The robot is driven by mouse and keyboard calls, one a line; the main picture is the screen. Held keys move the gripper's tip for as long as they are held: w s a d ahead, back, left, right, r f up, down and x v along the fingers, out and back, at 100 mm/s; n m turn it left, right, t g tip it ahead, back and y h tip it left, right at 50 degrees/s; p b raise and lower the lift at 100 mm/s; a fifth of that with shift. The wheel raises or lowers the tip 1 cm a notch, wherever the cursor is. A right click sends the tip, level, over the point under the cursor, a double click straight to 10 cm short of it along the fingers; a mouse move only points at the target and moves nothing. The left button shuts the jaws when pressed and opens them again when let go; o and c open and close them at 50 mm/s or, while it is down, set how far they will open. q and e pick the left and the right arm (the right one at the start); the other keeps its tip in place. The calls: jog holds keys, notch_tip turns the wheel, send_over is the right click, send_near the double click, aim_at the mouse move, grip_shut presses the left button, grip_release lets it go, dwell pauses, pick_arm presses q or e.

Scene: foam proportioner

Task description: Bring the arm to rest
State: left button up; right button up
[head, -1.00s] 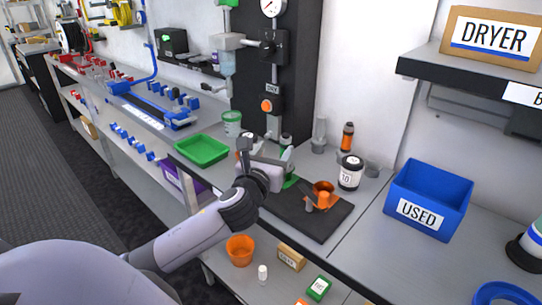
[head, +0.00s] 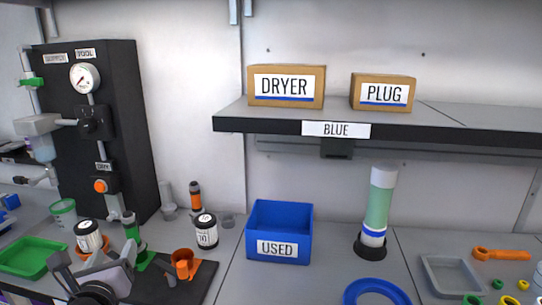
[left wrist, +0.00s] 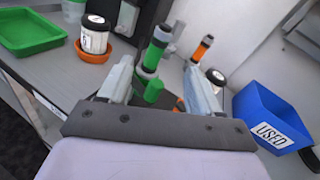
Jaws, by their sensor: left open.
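My left gripper (head: 94,255) shows at the bottom left of the head view, in front of the black panel. In the left wrist view its two pale fingers (left wrist: 160,85) stand apart with nothing held between them. A green and grey upright cylinder (left wrist: 156,48) shows beyond and between the fingers, apart from them. The same green part (head: 131,230) stands by the dark mat (head: 205,284) in the head view. The wrist of the left arm is cut off by the lower picture edge. My right gripper is not in view.
A white jar (head: 89,234) in an orange dish and a green tray (head: 35,256) are near the gripper. An orange cup (head: 184,264), a black-lidded jar (head: 205,230) and the blue USED bin (head: 279,230) stand to the right. A shelf (head: 350,125) overhangs the bench.

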pick_arm(q)
jog(key=s+d+f+n+g+h, duration=0.1)
jog(key=s+d+f+n+g, duration=0.25)
jog(key=s+f+n, duration=0.4)
jog(key=s+d+f+n+g+h, duration=0.2)
jog(key=s+f+n+g, duration=0.3)
jog(key=n, duration=0.4)
jog(key=s+d+f+n+g+h, duration=0.1)
jog(key=s+d+f+n+g, duration=0.15)
jog(key=s+n, duration=0.45)
jog(key=s+d+f+n+g+h, duration=0.1)
jog(key=s+d+f+n+h, duration=0.2)
jog(key=s, duration=0.5)
jog(key=w+d+f+t, duration=0.3)
jog(key=w+f+t, duration=0.3)
jog(key=f, duration=0.3)
jog(key=shift+d+n+h, duration=0.4)
jog(key=shift+n, duration=0.05)
jog(key=shift+w, duration=0.15)
